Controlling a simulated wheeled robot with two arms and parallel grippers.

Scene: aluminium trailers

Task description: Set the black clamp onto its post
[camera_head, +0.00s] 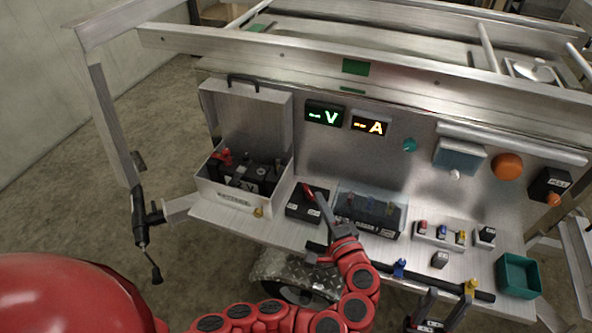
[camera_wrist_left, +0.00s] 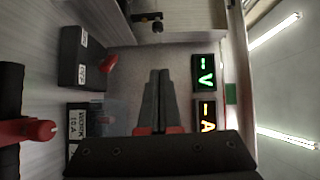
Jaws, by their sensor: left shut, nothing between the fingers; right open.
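The battery (camera_head: 240,180) sits in the open metal box (camera_head: 232,199) at the left of the bench. A red clamp (camera_head: 221,157) shows at its left end. Dark parts lie on and around the battery; I cannot clearly pick out the black clamp or its post among them. My left gripper (camera_head: 319,197) is shut and empty, above the bench by the black switch box with a red lever (camera_head: 307,189). In the left wrist view its closed fingers (camera_wrist_left: 158,80) show, apart from the switch box (camera_wrist_left: 80,58). My right gripper (camera_head: 436,308) is open at the bottom edge.
A clear-lidded box (camera_head: 372,208) stands right of the switch box. Coloured plugs (camera_head: 440,232), a small block (camera_head: 440,260) and a green tray (camera_head: 518,275) are further right. A black rail (camera_head: 430,281) with coloured clips runs along the front edge. Lit meters (camera_head: 326,114) hang behind.

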